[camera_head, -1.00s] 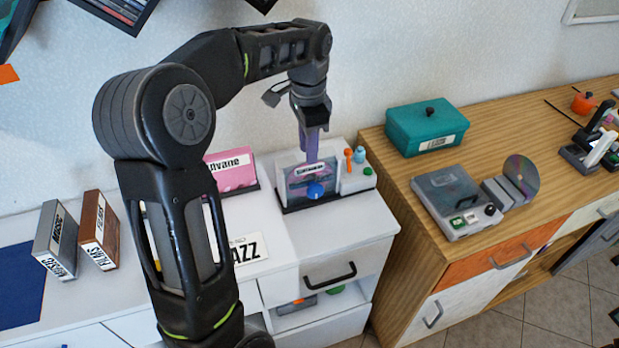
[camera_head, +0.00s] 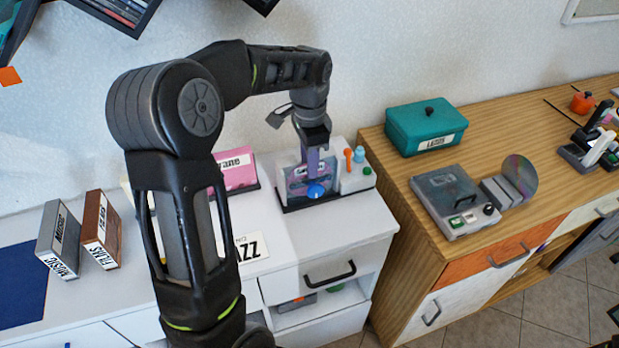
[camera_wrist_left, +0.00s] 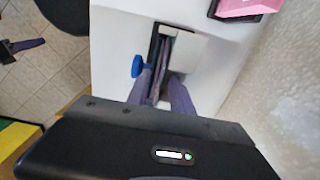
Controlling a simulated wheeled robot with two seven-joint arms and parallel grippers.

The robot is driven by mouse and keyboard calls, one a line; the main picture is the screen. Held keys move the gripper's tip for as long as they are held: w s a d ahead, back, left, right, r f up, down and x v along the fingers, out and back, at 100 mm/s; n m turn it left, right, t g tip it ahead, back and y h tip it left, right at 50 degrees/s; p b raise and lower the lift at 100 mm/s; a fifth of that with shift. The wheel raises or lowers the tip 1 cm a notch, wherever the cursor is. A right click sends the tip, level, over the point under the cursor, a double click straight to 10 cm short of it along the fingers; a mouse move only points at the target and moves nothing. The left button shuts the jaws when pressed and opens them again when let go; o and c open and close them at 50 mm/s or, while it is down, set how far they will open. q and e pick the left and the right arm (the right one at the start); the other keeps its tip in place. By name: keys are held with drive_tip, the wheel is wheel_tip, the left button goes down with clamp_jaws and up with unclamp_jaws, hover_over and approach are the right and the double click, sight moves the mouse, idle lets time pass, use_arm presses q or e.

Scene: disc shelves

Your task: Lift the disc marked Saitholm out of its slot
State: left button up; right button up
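A purple-pink disc (camera_head: 298,188) with a white label stands upright in a slotted holder (camera_head: 332,197) with a blue knob in front, on the white cabinet. The label is partly covered by my fingers and I cannot read it. My left gripper (camera_head: 311,178) points down at the holder. In the left wrist view its two fingers (camera_wrist_left: 164,88) are apart, on either side of the disc's thin edge (camera_wrist_left: 163,62), with a gap showing at the right finger. What seems to be my right gripper (camera_wrist_left: 27,45) shows at the left edge of that view, away over the floor.
A pink case (camera_head: 238,171) stands left of the holder. A white block with orange and blue pegs (camera_head: 356,175) adjoins its right. A grey player (camera_head: 452,200) and teal box (camera_head: 426,130) are on the wooden cabinet. Two cases (camera_head: 100,230) stand at the left.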

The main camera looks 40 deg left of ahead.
use_arm(q)
clamp_jaws()
idle(1.2)
